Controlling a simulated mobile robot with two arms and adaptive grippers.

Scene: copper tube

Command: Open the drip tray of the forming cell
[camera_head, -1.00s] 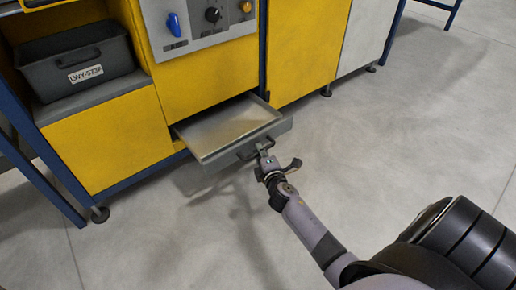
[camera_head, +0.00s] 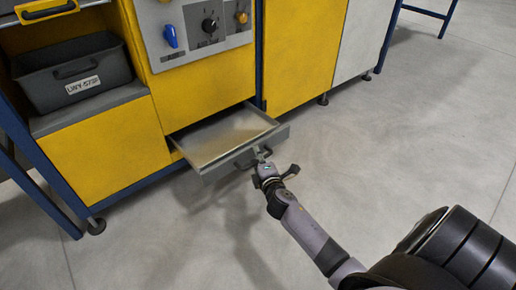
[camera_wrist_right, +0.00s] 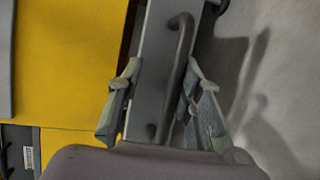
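The drip tray (camera_head: 215,137) is a shallow grey drawer low in the yellow forming cell (camera_head: 205,95), and it stands partly pulled out. Its dark bar handle (camera_head: 240,163) is on the front panel. My right gripper (camera_head: 262,156) is at the right part of this handle. In the right wrist view, the handle (camera_wrist_right: 178,75) lies between the two spread fingers of the gripper (camera_wrist_right: 162,75), closer to the right-hand finger. A gap shows on the left-hand side. Contact with the handle is unclear. My left gripper is not in view.
A grey bin (camera_head: 75,75) with a label sits on a shelf at the left. A control panel (camera_head: 205,25) with blue, black and orange knobs is above the tray. The concrete floor (camera_head: 400,130) in front and to the right is clear.

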